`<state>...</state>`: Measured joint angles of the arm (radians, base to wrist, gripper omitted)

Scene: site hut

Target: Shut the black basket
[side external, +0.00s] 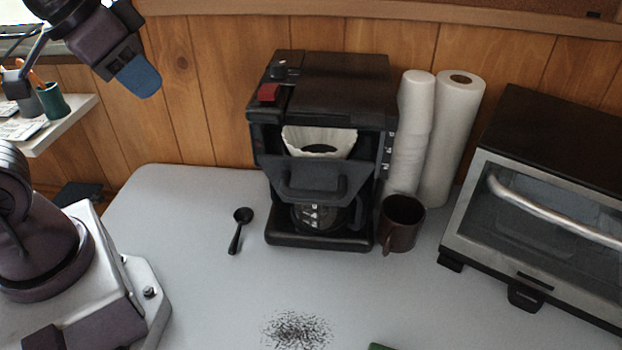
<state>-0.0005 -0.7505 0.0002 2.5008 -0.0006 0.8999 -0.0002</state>
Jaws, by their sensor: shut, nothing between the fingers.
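The black basket (335,181) is on the front of the black coffee maker (345,80), above the glass carafe (318,217). It stands open, its handled front coming out from the machine, and a white paper filter (318,139) shows above it. My gripper (140,78), with a blue fingertip, is high at the upper left. It is shut and empty, well apart from the basket and to its left.
A toaster oven (545,210) is at right. A black scoop (238,230) lies left of the machine. Dark grounds (297,330) lie on the grey table (185,225).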

